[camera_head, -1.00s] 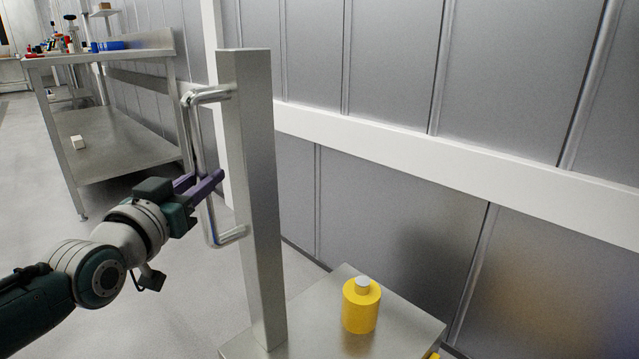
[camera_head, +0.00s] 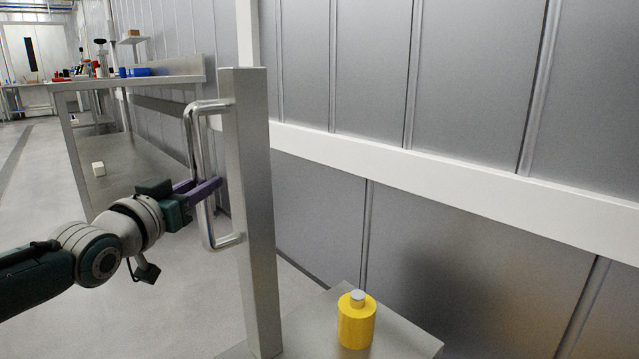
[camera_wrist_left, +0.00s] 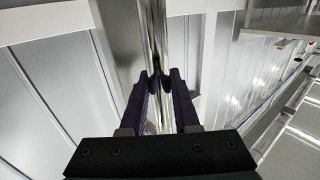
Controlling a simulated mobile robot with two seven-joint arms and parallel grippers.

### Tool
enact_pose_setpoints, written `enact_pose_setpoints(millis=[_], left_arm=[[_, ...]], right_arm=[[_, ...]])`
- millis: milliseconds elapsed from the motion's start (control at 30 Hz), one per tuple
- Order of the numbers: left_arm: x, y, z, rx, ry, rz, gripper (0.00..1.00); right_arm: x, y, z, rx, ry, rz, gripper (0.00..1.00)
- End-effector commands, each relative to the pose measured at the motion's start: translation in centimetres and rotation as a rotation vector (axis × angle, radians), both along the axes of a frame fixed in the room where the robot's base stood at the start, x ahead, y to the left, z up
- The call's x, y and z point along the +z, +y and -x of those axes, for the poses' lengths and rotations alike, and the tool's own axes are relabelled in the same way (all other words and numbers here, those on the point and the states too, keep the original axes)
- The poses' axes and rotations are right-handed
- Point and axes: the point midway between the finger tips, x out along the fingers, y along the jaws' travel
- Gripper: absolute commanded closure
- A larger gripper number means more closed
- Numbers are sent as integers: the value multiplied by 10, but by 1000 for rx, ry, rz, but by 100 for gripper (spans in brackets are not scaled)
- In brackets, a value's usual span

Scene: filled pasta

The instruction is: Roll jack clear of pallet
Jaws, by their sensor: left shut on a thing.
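The jack shows as an upright metal post (camera_head: 250,200) with a bent bar handle (camera_head: 191,140) on its left side and a flat metal base (camera_head: 400,342) below. A yellow cylinder (camera_head: 356,322) with a grey top stands on the base. My left gripper (camera_head: 207,190) is shut around the vertical part of the handle. In the left wrist view, the shiny handle bar (camera_wrist_left: 155,35) runs between the purple fingers (camera_wrist_left: 160,85). My right gripper is not in view. No pallet can be made out in these frames.
A metal workbench (camera_head: 150,78) with several small items and a lower shelf (camera_head: 140,170) stands at the back left. A panelled wall (camera_head: 480,120) with a white rail (camera_head: 400,165) runs along the right, close behind the jack. Floor (camera_head: 130,315) at the left is clear.

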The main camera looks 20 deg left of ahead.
Motion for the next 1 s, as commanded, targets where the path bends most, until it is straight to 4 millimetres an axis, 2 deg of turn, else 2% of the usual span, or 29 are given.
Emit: enact_pose_setpoints(millis=[33, 367, 400, 600, 633, 867, 1000], left_arm=[[9, 2, -1, 2, -22, -3, 100], [9, 3, -2, 2, -23, -3, 100], [9, 2, -1, 2, -23, -3, 66], [6, 1, -1, 1, -14, -2, 43], [5, 1, -1, 1, -13, -2, 41], [3, 1, 0, 0, -8, -1, 41], [4, -1, 7, -1, -5, 0, 41]], right_arm=[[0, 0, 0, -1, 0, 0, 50], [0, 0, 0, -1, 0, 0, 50], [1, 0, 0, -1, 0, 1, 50], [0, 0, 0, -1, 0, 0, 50], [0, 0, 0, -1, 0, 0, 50], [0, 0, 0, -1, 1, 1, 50], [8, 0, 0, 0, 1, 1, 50]])
